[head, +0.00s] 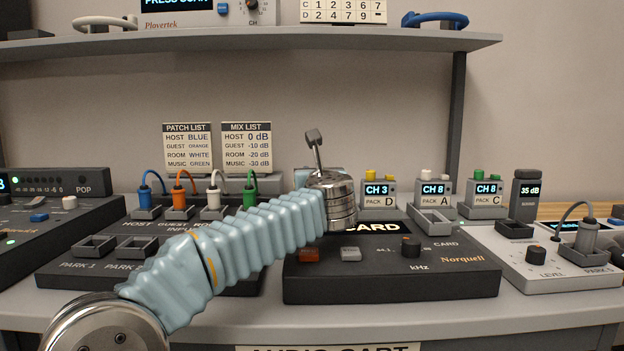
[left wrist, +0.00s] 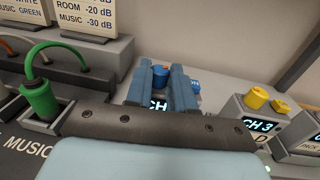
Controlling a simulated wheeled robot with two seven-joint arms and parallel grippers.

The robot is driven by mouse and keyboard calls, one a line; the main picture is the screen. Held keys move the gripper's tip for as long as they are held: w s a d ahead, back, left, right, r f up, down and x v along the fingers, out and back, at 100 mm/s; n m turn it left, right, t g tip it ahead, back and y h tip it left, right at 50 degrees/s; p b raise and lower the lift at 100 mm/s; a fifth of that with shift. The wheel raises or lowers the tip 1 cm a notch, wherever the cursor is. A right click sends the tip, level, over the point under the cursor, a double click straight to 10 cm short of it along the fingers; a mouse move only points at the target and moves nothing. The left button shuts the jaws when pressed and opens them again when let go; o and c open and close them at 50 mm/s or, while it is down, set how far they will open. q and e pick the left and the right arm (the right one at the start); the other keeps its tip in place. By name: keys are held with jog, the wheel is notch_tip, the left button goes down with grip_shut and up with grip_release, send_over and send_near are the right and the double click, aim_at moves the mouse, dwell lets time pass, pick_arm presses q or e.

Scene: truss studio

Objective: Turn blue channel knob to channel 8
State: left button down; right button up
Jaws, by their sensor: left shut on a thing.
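The blue channel knob (left wrist: 160,72) sits on top of a pack between the grey-blue fingers of my left gripper (left wrist: 161,84) in the left wrist view. The fingers are shut on the knob. The pack's display (left wrist: 158,104) shows between the fingers; its "CH" letters are partly visible, and the channel number is hidden. A second blue button (left wrist: 195,86) shows just right of the fingers. In the head view my left arm's wrist covers the knob and this pack. My right gripper is not in view.
Right of the blue pack stand the yellow-knob pack D (head: 377,190) reading CH 3, pack A (head: 433,190) and pack C (head: 483,190), both reading CH 8. Patch cables, including the green plug (left wrist: 40,98), stand to the left. The card unit (head: 390,275) is in front.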

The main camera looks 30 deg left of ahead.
pick_arm(q)
jog(key=shift+w+d+n+g+y, duration=0.15)
jog(key=shift+d+n+g+y, duration=0.05)
jog(key=shift+n+g+y, duration=0.9)
